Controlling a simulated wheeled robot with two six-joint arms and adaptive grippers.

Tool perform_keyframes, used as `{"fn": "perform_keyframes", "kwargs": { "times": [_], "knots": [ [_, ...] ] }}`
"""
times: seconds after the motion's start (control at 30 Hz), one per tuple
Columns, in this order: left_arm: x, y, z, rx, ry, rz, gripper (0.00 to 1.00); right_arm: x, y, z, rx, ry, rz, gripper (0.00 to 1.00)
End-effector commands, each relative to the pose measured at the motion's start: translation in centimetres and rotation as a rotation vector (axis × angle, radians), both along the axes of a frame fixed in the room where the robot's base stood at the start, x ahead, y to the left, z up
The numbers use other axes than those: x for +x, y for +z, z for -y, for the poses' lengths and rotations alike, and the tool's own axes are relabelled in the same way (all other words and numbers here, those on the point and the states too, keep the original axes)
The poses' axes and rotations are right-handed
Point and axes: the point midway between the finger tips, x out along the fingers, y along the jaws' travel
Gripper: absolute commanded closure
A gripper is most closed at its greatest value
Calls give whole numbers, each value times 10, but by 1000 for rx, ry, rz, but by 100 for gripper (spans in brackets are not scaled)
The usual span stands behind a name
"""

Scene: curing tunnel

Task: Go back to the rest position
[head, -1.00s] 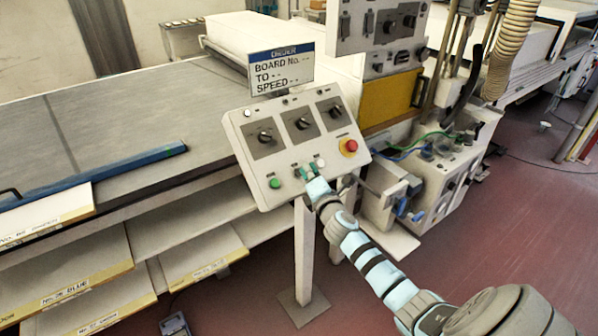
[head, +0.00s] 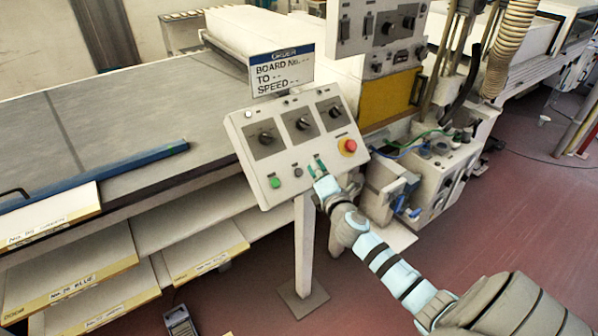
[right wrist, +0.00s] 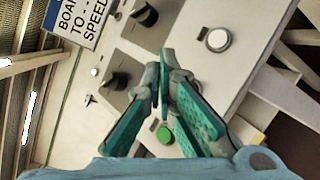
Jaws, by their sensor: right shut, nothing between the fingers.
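My right gripper (head: 317,168) is in front of the lower right part of the control panel (head: 240,130). Its green-padded fingers are shut and empty; they also show in the right wrist view (right wrist: 162,75). In the head view the fingers overlap the lower button row, right of the black button (head: 298,172). I cannot tell whether the tips touch the panel. The green button (head: 275,182) is at the row's left end; in the right wrist view the green button (right wrist: 165,135) shows between the fingers. A white button (right wrist: 217,40) is beyond the fingertips. My left gripper is out of view.
The panel has three knobs, a red emergency button (head: 347,146) and an order sign (head: 282,72) above. It stands on a white post (head: 304,245). Shelves with labelled boards (head: 75,270) are at left, a machine unit (head: 440,170) at right. Red floor (head: 500,225) is open at right.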

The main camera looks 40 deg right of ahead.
Motion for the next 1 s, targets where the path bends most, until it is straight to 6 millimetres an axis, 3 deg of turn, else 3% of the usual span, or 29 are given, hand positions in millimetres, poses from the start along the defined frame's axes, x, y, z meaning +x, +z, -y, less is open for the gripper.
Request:
{"fn": "perform_keyframes", "kwargs": {
  "times": [0.4,0.5,0.57,0.63,0.77,0.8,0.87,0.9,0.97,1.0],
  "knots": [
    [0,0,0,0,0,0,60,0,0,0,8,0,3,100],
    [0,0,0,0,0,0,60,0,-9,0,163,2,31,100],
    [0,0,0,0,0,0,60,-4,-44,8,351,-30,8,100],
    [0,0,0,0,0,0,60,-19,-103,13,585,-100,-40,100],
    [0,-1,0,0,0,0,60,-83,-233,3,1004,-316,-154,100],
    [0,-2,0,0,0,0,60,-110,-270,-4,1112,-398,-186,100],
    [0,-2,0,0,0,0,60,-156,-321,-18,1254,-529,-231,100],
    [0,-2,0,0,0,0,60,-188,-351,-29,1335,-619,-259,100],
    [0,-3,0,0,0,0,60,-241,-391,-49,1436,-759,-298,100],
    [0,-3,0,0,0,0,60,-278,-414,-64,1490,-854,-325,100]
  ]
}}
